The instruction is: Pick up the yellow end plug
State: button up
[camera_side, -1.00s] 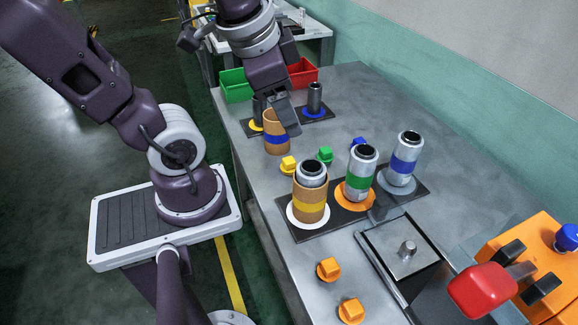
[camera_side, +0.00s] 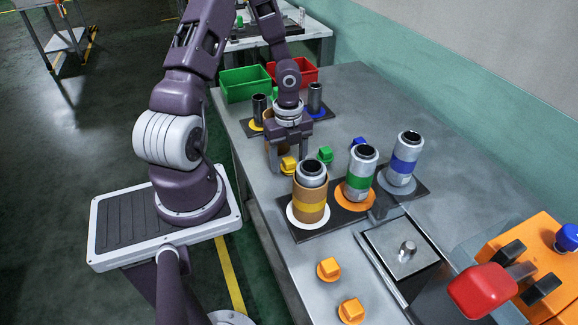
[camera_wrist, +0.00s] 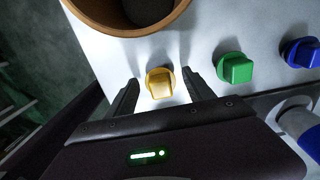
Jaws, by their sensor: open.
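The yellow end plug (camera_side: 288,165) lies on the grey table, just left of the green plug. In the wrist view the yellow end plug (camera_wrist: 160,83) sits between the two open fingers of my gripper (camera_wrist: 160,92), close to the fingertips, with a gap on both sides. In the side view my gripper (camera_side: 288,160) points down over the plug, fingers apart. The gripper is empty. I cannot tell exactly how high the fingertips are above the table.
A green plug (camera_wrist: 236,68) and a blue plug (camera_wrist: 303,53) lie to the right. A brown tube (camera_wrist: 100,12) stands close by. The tube with a yellow band (camera_side: 310,198) stands in front. Two orange plugs (camera_side: 329,269) lie nearer the camera.

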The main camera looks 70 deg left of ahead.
aim_at(288, 158)
jog(key=shift+f, duration=0.5)
jog(key=c, duration=1.2)
notch_tip(288, 158, up, 9)
jog(key=shift+r, duration=0.1)
jog(key=shift+c, duration=0.2)
jog(key=s+d+r, duration=0.1)
jog(key=d+r, duration=1.2)
jog(key=d, duration=0.1)
jog(key=shift+d+r, duration=0.3)
jog(key=shift+r, duration=0.1)
